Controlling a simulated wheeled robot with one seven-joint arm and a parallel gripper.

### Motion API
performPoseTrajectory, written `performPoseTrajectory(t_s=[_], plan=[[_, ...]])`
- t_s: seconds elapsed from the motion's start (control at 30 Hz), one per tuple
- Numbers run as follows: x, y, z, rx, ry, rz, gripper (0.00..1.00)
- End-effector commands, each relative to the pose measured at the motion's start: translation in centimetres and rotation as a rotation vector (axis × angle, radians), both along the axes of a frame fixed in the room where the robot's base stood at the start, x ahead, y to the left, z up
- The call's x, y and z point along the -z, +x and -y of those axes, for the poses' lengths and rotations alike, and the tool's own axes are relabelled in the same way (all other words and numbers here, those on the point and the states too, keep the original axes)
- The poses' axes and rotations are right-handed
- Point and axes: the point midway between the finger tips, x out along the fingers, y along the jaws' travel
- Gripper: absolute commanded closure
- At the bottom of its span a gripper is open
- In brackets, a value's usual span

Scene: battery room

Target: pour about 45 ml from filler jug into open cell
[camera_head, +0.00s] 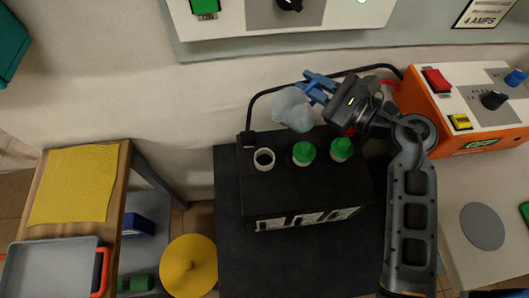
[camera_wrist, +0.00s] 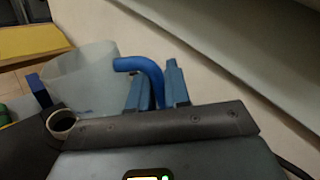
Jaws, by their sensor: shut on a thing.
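The filler jug (camera_head: 293,110) is translucent and whitish, with a blue handle. My gripper (camera_head: 320,86) is shut on the handle and holds the jug above the black battery's back edge. In the wrist view, my gripper's blue fingers (camera_wrist: 157,90) close around the handle, and the jug (camera_wrist: 85,82) hangs left of them. The jug looks tilted; I see no stream of liquid. The open cell (camera_head: 264,159) is a white-rimmed dark hole at the battery's left, left of and below the jug in the picture. It also shows in the wrist view (camera_wrist: 61,123), below the jug.
The battery (camera_head: 300,190) has two green caps (camera_head: 303,153) on its other cells. A black cable runs behind it. An orange charger (camera_head: 465,105) stands at right. At left are a table with a yellow cloth (camera_head: 75,183), a grey tray (camera_head: 50,270) and a yellow round lid (camera_head: 188,265).

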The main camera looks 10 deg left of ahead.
Motion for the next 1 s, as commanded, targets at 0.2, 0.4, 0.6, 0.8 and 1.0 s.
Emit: performPoseTrajectory(t_s=[0.2,0.4,0.6,0.8,1.0], plan=[[-0.1,-1.3,-1.2,-0.001,-0.096,0.105,1.00],[-0.1,-1.9,-1.8,0.000,-0.178,0.194,1.00],[-0.2,-2.3,-2.1,-0.001,-0.237,0.256,1.00],[-0.2,-2.5,-2.3,0.000,-0.281,0.303,1.00],[-0.2,-2.6,-2.4,0.001,-0.314,0.339,1.00]])
